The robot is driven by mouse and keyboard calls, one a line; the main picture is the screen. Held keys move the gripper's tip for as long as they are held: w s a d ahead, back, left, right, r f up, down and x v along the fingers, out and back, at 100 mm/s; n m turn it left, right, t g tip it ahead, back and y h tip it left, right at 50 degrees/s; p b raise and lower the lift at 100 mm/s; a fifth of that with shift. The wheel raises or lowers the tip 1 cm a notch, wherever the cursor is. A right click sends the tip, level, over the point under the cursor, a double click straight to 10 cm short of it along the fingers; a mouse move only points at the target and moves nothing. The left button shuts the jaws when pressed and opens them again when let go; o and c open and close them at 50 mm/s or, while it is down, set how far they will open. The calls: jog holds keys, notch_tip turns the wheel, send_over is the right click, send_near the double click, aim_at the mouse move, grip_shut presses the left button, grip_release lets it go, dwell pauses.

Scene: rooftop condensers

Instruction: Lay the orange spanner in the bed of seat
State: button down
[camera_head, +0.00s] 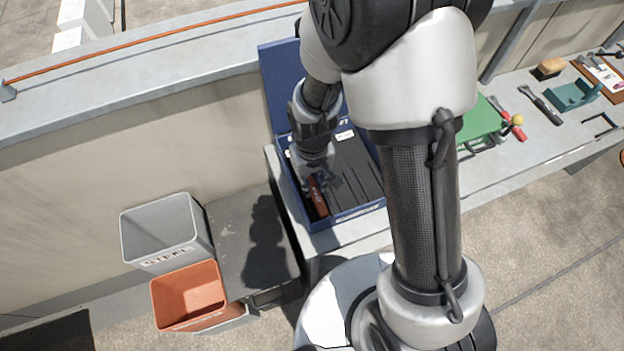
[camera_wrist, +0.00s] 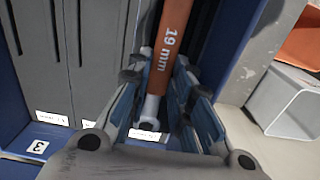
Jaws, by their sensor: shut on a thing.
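The orange spanner (camera_head: 317,198) is in the left part of an open blue tool case (camera_head: 352,217). In the wrist view the spanner (camera_wrist: 173,38) is marked "19 mm" and runs between the fingers of my gripper (camera_wrist: 162,82). My gripper (camera_head: 316,178) is shut on it, low over the case's grey slotted bed (camera_wrist: 85,55). The spanner lies close along the blue side wall (camera_wrist: 232,35). I cannot tell whether it touches the bed. White seat labels line one end of the bed; a "3" tag (camera_wrist: 37,147) shows at lower left. The seat under the spanner is hidden.
Left of the case stand a grey bin marked "STEEL" (camera_head: 163,226) and an orange bin (camera_head: 190,296). The case's raised lid (camera_head: 280,85) stands behind my gripper. To the right, the ledge holds a green object (camera_head: 484,120) and several tools.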

aim_at(313, 185)
jog(key=c, duration=1.4)
grip_release()
jog(key=shift+f, duration=0.1)
jog(key=shift+o, duration=0.2)
notch_tip(313, 185, up, 12)
jog(key=shift+d, duration=0.1)
